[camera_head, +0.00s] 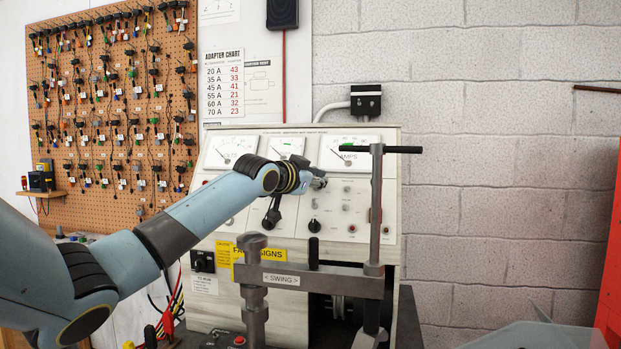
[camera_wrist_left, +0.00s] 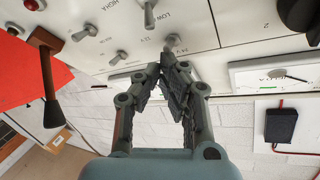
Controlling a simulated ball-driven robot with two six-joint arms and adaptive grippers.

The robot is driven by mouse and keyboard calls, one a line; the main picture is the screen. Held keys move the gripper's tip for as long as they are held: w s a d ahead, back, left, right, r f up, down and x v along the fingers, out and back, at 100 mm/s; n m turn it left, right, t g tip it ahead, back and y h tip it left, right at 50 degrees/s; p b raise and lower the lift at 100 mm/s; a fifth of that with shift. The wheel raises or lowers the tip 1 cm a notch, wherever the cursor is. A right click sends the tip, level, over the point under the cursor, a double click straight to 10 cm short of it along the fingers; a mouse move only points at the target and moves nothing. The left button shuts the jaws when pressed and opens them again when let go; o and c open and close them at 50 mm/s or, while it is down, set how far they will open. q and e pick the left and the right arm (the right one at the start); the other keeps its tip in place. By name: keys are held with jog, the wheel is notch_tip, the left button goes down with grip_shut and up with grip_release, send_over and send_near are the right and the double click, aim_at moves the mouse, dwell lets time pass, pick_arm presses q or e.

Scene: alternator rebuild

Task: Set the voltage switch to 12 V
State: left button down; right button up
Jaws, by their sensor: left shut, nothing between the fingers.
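The tester's white front panel (camera_head: 333,222) stands in the middle of the head view, with gauges on top and knobs and switches below. My left gripper (camera_head: 318,182) is at this panel just below the gauges; the switch it faces is hidden there. In the left wrist view the shut, empty left gripper (camera_wrist_left: 170,62) points at the panel. A small toggle with a rounded tip, which looks like the voltage switch (camera_wrist_left: 172,41), sits just beyond the fingertips, between the 12 V and 24 V labels. I cannot tell whether they touch, or its position. My right gripper is not in view.
Other toggles (camera_wrist_left: 150,15) sit close by in the left wrist view. A pegboard with hanging adapters (camera_head: 115,100) is at left.

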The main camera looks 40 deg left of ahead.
pick_arm(q)
jog(key=v, duration=1.1)
jog(key=shift+s, duration=0.3)
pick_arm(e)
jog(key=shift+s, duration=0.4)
